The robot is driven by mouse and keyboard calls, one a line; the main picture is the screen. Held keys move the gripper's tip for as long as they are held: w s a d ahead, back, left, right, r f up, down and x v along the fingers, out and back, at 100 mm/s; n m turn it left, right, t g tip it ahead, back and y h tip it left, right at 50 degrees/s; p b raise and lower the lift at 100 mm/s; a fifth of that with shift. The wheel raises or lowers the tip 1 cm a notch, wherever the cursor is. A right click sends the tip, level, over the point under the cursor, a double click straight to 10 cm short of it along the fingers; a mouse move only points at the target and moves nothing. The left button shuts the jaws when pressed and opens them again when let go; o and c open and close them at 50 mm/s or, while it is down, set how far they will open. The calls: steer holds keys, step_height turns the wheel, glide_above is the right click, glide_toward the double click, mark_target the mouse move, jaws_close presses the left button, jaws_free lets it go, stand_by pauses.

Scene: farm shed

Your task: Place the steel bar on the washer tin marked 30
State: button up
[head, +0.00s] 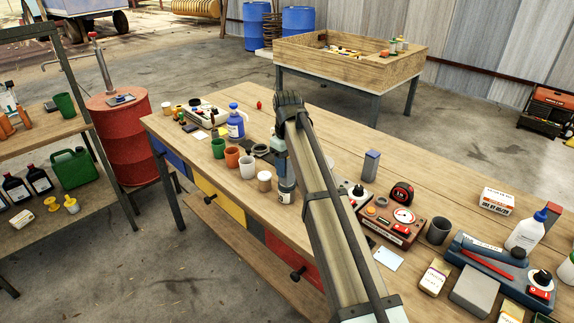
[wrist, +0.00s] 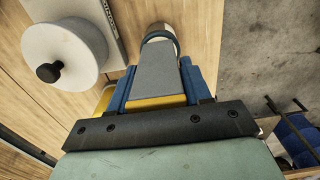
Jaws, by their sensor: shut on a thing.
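The grey steel bar (wrist: 160,75) is between the blue fingers of my gripper (wrist: 162,95) in the wrist view; the gripper is shut on it. In the head view my gripper (head: 286,183) points down over the front part of the workbench, and the bar cannot be made out there. A small tin with a pale label (head: 285,197) is directly below the fingers; its round rim also shows past the bar's end in the wrist view (wrist: 160,36). I cannot read its mark or tell whether bar and tin touch.
A tan tin (head: 264,182) and a white cup (head: 247,167) stand close left of the gripper. Right of my arm are a device with a black knob (head: 358,190), a grey upright block (head: 371,166) and a red-dial gauge box (head: 397,225). The workbench's (head: 330,135) far middle is clear.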

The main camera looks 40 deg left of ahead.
steer(key=shift+f, duration=0.15)
steer(key=o, duration=1.3)
steer(key=shift+c, duration=0.2)
step_height(320, 180, up, 12)
steer(key=shift+r, duration=0.2)
